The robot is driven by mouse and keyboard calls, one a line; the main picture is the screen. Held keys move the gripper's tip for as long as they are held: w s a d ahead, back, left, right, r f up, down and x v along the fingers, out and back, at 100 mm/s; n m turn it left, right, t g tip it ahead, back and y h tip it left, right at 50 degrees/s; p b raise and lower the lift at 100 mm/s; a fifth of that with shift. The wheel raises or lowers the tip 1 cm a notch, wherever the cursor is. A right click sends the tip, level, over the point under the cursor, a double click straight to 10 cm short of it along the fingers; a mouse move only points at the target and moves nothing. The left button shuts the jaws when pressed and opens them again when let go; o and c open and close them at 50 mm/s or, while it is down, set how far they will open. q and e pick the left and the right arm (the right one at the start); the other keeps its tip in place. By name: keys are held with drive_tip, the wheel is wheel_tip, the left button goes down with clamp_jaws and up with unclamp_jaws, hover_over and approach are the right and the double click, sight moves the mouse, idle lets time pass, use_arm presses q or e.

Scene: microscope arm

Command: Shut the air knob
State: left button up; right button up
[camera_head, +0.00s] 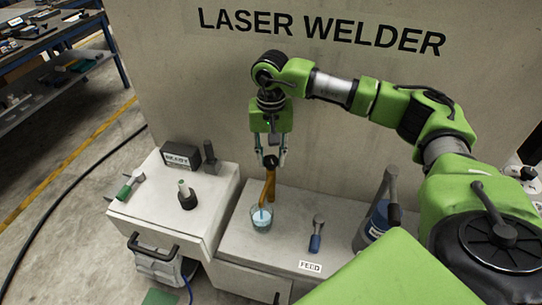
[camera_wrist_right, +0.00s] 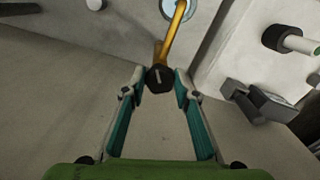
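A round black knob (camera_head: 270,161) sits at the top of a bent yellow-orange pipe (camera_head: 269,184). In the right wrist view the knob (camera_wrist_right: 160,79) shows a pale line on its face. No "air" label is readable. My right gripper (camera_head: 270,157) points down at the knob from above. In the right wrist view its two teal-padded fingertips (camera_wrist_right: 160,74) stand on either side of the knob, apart, with a small gap seeming to remain. My left gripper is not in view.
The pipe ends over a glass of blue liquid (camera_head: 262,217). A blue-handled lever (camera_head: 316,238) stands by a FEED label (camera_head: 310,266). The left cabinet holds a green-tipped black knob (camera_head: 186,196), a green-handled lever (camera_head: 130,186) and a signed box (camera_head: 181,156). The LASER WELDER wall (camera_head: 200,80) stands behind.

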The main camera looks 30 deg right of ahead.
drive_tip(key=shift+c, duration=0.7)
drive_tip(key=shift+m+b, duration=0.3)
drive_tip(key=shift+m, duration=0.1)
drive_tip(key=m+b, duration=0.1)
drive_tip(key=m, duration=0.2)
drive_tip(key=shift+f, duration=0.1)
drive_tip(key=m+b, duration=0.1)
drive_tip(key=m, duration=0.2)
drive_tip(key=shift+w+a+m, duration=0.1)
drive_tip(key=shift+w+m, duration=0.05)
drive_tip(key=shift+m, duration=0.15)
drive_tip(key=m+b, duration=0.1)
drive_tip(key=m, duration=0.2)
drive_tip(key=shift+m, duration=0.3)
drive_tip(key=m, duration=0.6)
drive_tip(key=shift+w+b, duration=0.15)
drive_tip(key=shift+b, duration=0.25)
drive_tip(key=m, duration=0.6)
drive_tip(key=shift+w+m, duration=0.1)
drive_tip(key=shift+m, duration=0.3)
